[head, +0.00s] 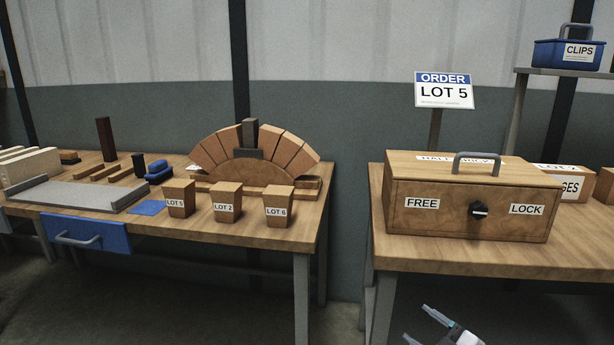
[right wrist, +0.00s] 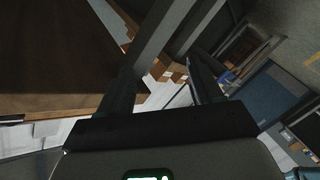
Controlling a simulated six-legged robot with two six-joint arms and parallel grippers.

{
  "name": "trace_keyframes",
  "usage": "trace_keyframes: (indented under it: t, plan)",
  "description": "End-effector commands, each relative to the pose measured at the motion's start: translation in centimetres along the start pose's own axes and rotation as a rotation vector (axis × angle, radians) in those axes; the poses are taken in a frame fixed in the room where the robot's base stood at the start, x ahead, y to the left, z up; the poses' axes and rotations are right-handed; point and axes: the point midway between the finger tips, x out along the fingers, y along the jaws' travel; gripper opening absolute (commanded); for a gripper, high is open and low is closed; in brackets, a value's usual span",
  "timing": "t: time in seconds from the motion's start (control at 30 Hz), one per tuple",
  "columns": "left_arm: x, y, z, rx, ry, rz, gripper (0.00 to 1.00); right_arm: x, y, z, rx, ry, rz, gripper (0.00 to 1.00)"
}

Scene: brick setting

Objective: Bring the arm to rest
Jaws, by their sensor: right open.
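My right gripper (head: 421,326) shows at the bottom edge of the head view, low in front of the right-hand bench and below its top. Its two fingers are apart, with nothing visible between them. Most of the right arm is cut off by the frame. In the right wrist view the two dark fingers of the right gripper (right wrist: 163,82) stand apart, and no held object shows between them. My left gripper is not in view.
The right bench (head: 440,256) carries a wooden box (head: 440,219) marked FREE and LOCK. The left bench (head: 258,236) carries a brick arch (head: 296,146), several labelled lot blocks and a grey tray (head: 70,198). A floor gap separates the benches.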

Motion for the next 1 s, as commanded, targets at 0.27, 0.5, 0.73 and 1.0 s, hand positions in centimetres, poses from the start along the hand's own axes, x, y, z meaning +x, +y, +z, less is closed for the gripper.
trace_keyframes:
  t: [0.27,0.5,0.73,1.0]
  plan:
    - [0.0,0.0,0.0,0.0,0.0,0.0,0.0,0.9,-23.5,3.8,0.59,-0.352,-0.35,0.65]
    - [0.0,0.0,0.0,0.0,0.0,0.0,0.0,-6.9,-36.9,5.4,0.962,-0.811,-0.522,0.65]
    - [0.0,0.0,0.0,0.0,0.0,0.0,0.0,-16.2,-41.9,5.8,1.324,-1.339,-0.442,0.65]
    - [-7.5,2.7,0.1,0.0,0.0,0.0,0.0,-17.1,-36.3,0.3,1.367,-1.365,-0.416,0.65]
